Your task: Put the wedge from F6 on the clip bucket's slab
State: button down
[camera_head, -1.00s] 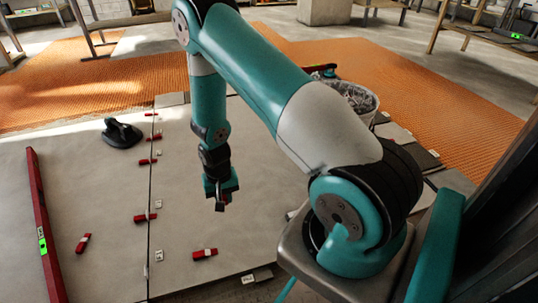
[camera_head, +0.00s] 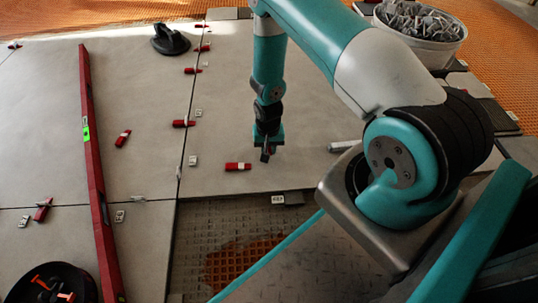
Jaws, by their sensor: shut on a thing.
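My gripper (camera_head: 267,147) points down above the large grey slab (camera_head: 225,115), shut on a small dark red thing, probably a wedge; the fingers hide most of it. A red wedge with a white band (camera_head: 238,166) lies on the slab to its left. Other red wedges sit along the seam, one at mid-length (camera_head: 183,123) and another farther back (camera_head: 193,70). The clip bucket (camera_head: 437,50), white and full of grey clips, stands at the back right. My arm partly hides the bucket and the surface under it. I cannot read an F6 label.
A long red level (camera_head: 97,185) with a green display lies across the left slabs. A black suction cup (camera_head: 170,40) stands at the back. A dark round tub (camera_head: 48,283) with orange pieces is at the front left. Bare floor with orange matting (camera_head: 245,262) lies in front.

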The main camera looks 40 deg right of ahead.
jog(key=shift+f+b, duration=0.5)
jog(key=shift+f, duration=0.95)
jog(key=c, duration=1)
grip_release()
jog(key=shift+r, duration=0.1)
jog(key=a+r+n+y+p, duration=0.1)
jog(key=a+r+n+p, duration=0.4)
jog(key=r, duration=1.3)
jog(key=a+r+y+p, duration=0.1)
jog(key=a+r+p, duration=0.4)
jog(key=r, duration=1.3)
jog(key=s+a+r+n+y, duration=0.1)
jog(key=s+a+r+n, duration=0.3)
jog(key=s+r, duration=0.5)
jog(key=s+a+r+n+y+b, duration=0.1)
jog(key=s+a+r+n, duration=0.4)
jog(key=s, duration=0.5)
notch_tip(320, 180, up, 4)
jog(key=shift+s+a+f+b, duration=0.15)
jog(key=shift+s+a+b, duration=0.2)
jog(key=shift+a, duration=0.65)
